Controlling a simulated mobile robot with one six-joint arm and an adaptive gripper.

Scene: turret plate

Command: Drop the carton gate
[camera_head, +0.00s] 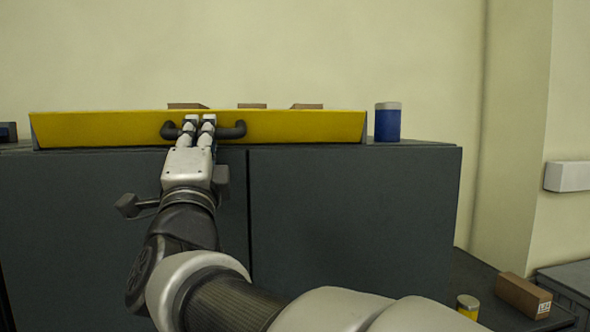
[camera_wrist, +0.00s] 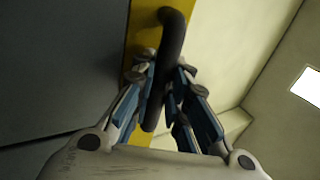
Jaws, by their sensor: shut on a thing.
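The carton gate is a long yellow panel (camera_head: 300,127) standing along the front edge of the dark grey cabinet top. A dark bar handle (camera_head: 235,131) is fixed to its front face, left of the middle. My gripper (camera_head: 199,122) is at this handle, shut on it. In the wrist view the handle (camera_wrist: 174,45) runs between my two fingers (camera_wrist: 163,90), with the yellow panel (camera_wrist: 142,40) behind it. The middle of the handle is partly hidden by the fingers.
Tops of brown cartons (camera_head: 252,106) show behind the gate. A blue can (camera_head: 388,122) with a pale lid stands right of the gate. Low at the right, a brown box (camera_head: 524,295) and a yellow can (camera_head: 468,306) sit on a dark surface. A dark object (camera_head: 8,132) is at the far left.

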